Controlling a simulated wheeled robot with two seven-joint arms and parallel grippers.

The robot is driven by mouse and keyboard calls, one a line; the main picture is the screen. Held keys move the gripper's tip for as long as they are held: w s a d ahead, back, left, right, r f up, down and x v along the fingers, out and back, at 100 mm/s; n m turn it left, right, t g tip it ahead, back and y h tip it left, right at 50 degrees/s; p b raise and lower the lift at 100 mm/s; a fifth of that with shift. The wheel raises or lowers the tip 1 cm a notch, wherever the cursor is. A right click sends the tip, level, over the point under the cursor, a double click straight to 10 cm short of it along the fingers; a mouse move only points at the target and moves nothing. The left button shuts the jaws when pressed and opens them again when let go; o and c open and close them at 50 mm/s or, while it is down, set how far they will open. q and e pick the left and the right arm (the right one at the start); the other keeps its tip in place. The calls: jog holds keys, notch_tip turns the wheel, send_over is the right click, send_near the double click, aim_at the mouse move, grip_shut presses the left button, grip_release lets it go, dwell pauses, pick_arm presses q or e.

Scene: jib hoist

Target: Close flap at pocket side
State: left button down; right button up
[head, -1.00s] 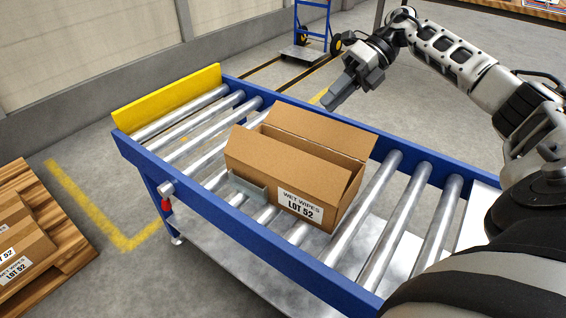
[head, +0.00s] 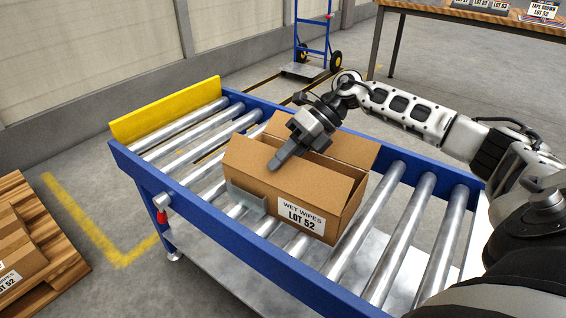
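A brown cardboard box (head: 338,204) labelled WET WIPES LOT 52 sits on the roller conveyor. A grey, pocket-like plate (head: 246,199) is at its near left side. The near flap (head: 245,167) on that side stands up, and the far flap (head: 352,149) also stands up, with an opening between them. My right gripper (head: 275,166) reaches in from the right over the box. Its fingers look shut together and empty, with the tips at the near flap's upper edge; I cannot tell whether they touch it. The gripper hides part of the opening. My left gripper is not in view.
The conveyor's blue frame (head: 245,245) surrounds the metal rollers, with a yellow end stop (head: 165,108) at the far left. A wooden pallet with boxes (head: 60,262) stands at the left. A blue hand truck (head: 311,50) and a table (head: 440,12) are behind.

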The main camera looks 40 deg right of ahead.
grip_shut()
dwell(1.5)
